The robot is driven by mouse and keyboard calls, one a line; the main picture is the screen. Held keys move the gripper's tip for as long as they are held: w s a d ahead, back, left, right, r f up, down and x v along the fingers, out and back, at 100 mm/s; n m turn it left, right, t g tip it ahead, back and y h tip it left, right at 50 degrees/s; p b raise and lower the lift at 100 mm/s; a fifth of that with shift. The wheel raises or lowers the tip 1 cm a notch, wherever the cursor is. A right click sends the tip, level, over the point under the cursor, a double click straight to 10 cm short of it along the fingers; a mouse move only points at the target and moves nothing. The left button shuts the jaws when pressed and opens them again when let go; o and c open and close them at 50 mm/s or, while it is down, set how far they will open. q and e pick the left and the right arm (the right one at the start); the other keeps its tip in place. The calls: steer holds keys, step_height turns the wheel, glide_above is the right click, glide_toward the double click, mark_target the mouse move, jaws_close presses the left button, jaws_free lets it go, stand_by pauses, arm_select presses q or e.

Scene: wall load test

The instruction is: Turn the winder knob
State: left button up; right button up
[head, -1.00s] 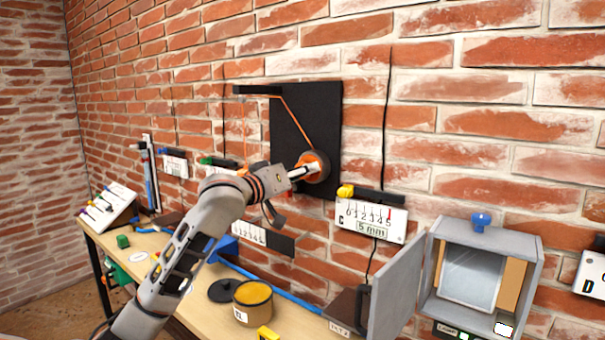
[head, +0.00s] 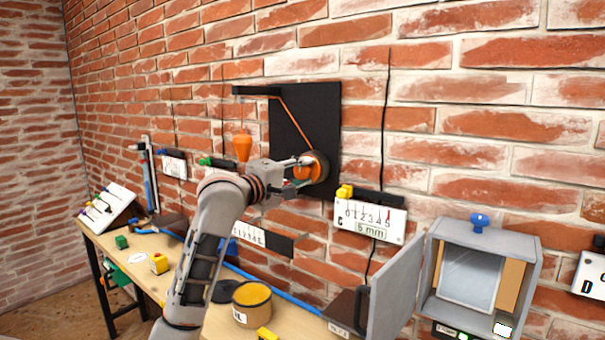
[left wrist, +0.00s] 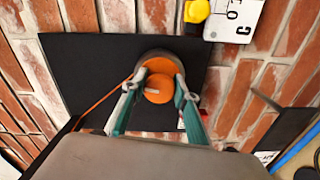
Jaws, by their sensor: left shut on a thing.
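The winder is an orange and dark round drum on a black wall board (head: 295,110). Its orange knob (left wrist: 158,88) faces out in the left wrist view; the drum's dark rim (head: 324,166) shows in the head view. My left gripper (head: 304,170) is at the winder, its two fingers on either side of the knob and shut on it. It also shows in the left wrist view (left wrist: 158,92). An orange cord (head: 295,122) runs from the drum up to a black arm (head: 256,91). An orange cone-shaped weight (head: 243,147) hangs below that arm. My right gripper is not in view.
A white scale panel (head: 370,219) marked C is right of the winder. A grey cabinet (head: 484,270) with an open door (head: 398,290) stands farther right.

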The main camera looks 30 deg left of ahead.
arm_select(q)
steer(key=shift+n, duration=0.9)
steer(key=shift+r, duration=0.1)
steer(key=o, duration=1.1)
steer(key=s, duration=0.8)
steer(key=s+a, duration=0.1)
steer(key=s, duration=0.3)
